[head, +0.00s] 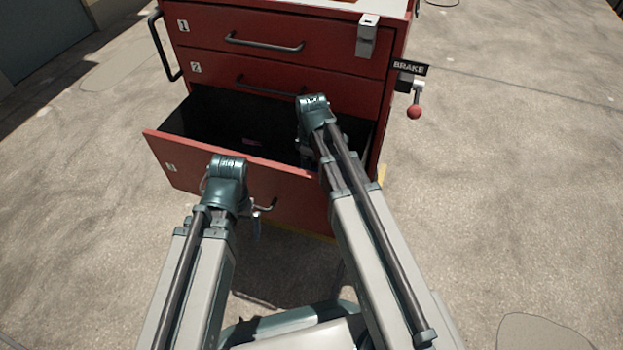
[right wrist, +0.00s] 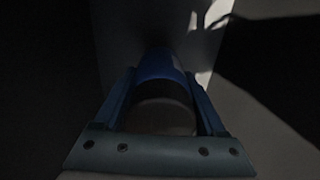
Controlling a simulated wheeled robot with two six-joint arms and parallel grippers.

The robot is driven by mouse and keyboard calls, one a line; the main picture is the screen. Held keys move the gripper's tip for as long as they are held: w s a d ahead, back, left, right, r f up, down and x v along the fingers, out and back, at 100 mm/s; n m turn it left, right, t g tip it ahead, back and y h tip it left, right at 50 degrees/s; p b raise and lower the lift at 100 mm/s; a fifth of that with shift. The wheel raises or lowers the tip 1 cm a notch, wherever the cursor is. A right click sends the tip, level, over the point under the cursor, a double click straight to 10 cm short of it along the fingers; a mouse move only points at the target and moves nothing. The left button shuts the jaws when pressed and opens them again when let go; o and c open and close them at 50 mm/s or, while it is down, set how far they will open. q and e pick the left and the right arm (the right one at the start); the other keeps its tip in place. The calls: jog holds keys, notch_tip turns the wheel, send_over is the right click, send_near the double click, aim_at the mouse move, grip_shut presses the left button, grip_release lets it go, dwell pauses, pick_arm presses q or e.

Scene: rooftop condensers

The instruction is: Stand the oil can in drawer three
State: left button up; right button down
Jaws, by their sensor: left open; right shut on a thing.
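Drawer three (head: 175,165) of the red cabinet is pulled open, its inside dark. My right gripper (head: 306,155) reaches down into the right part of this drawer, mostly hidden behind its own wrist. In the right wrist view, the right gripper (right wrist: 160,105) is shut on a round blue thing, the oil can (right wrist: 160,66), in deep shadow. Whether the can touches the drawer floor I cannot tell. My left gripper (head: 256,222) is open, in front of the drawer's front panel by its handle (head: 266,206), partly hidden by its wrist.
Drawers one (head: 220,22) and two (head: 215,70) above are shut. A grey latch (head: 367,36) sits on the cabinet's upper right. A brake lever with a red knob (head: 414,112) sticks out at the right side. The concrete floor (head: 520,180) to the right is clear.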

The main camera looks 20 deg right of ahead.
notch_tip(320, 180, down, 4)
jog(key=b, duration=0.3)
jog(key=shift+r, duration=0.3)
grip_release()
notch_tip(320, 180, up, 12)
jog(key=p, duration=1.2)
